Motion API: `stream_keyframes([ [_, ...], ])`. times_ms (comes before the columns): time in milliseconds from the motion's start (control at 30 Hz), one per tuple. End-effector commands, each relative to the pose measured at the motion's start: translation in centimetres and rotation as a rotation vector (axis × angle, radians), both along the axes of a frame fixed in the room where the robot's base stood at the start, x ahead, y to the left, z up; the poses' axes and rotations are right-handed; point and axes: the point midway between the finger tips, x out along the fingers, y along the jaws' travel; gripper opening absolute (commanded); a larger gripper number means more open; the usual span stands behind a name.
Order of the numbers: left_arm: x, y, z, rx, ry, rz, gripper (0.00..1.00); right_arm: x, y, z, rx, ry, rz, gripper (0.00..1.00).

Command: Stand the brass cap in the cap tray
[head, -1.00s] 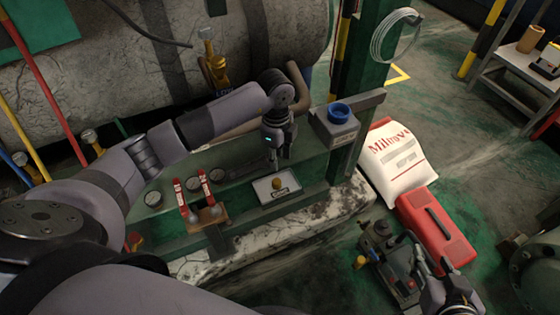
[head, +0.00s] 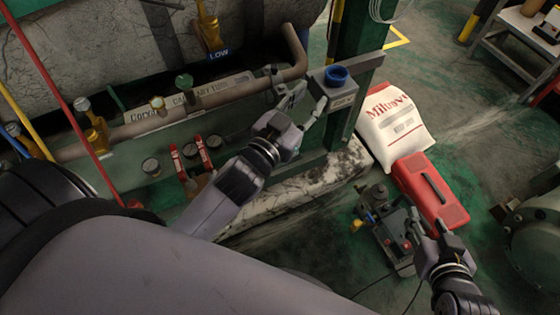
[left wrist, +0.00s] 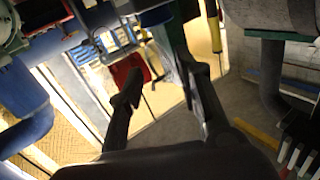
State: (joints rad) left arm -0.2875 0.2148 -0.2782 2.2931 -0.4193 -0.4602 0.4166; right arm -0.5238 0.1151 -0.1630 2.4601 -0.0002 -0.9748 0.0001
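My left gripper (head: 309,98) is raised beside the grey post-mounted box, its fingers spread. The left wrist view shows the same two fingers (left wrist: 165,78) apart with nothing between them. The brass cap and the cap tray cannot be seen now; my left forearm and hand cover the part of the shelf where a white tray with a small brass piece showed earlier. My right gripper (head: 428,228) is low at the right, above the floor near the red toolbox, with its fingers apart and nothing visible between them.
A grey box (head: 343,100) with a blue ring (head: 337,74) stands close right of my left gripper. A pipe (head: 230,95) runs behind. Red-handled valves (head: 176,160) are left of my forearm. A white sack (head: 395,125), red toolbox (head: 432,190) and pump (head: 385,225) are on the floor.

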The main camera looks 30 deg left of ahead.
Motion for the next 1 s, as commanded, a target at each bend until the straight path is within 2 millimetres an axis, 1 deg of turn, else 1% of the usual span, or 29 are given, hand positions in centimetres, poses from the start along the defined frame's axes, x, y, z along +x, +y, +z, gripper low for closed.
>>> stream_keyframes([
  [33, -1.6, 1.0, -2.6, -0.007, 0.129, 0.035, 0.32, 0.0, 0.0, 0.0, 0.0, 0.0, 0.0, 0.4],
  [100, -3.9, 1.8, -5.7, 0.002, 0.289, 0.049, 0.32, 0.0, 0.0, 0.0, 0.0, -0.001, 0.0, 0.4],
  [200, -6.9, 1.9, -8.7, 0.017, 0.461, 0.029, 0.32, 0.0, 0.0, 0.0, 0.0, -0.001, 0.0, 0.4],
  [300, -9.0, 1.6, -10.4, 0.027, 0.56, -0.002, 0.32, 0.0, 0.0, 0.0, 0.001, -0.001, 0.001, 0.4],
  [433, -10.0, 1.4, -11.1, 0.035, 0.606, -0.02, 0.32, 0.0, 0.0, 0.0, 0.001, -0.001, 0.001, 0.4],
  [933, -9.9, 1.4, -11.1, 0.036, 0.606, -0.021, 0.32, 0.0, 0.1, 0.1, 0.002, -0.001, 0.002, 0.4],
  [1000, -9.8, 1.4, -11.4, 0.038, 0.617, -0.02, 0.32, 0.1, 0.2, -0.3, 0.0, 0.012, 0.003, 0.4],
])
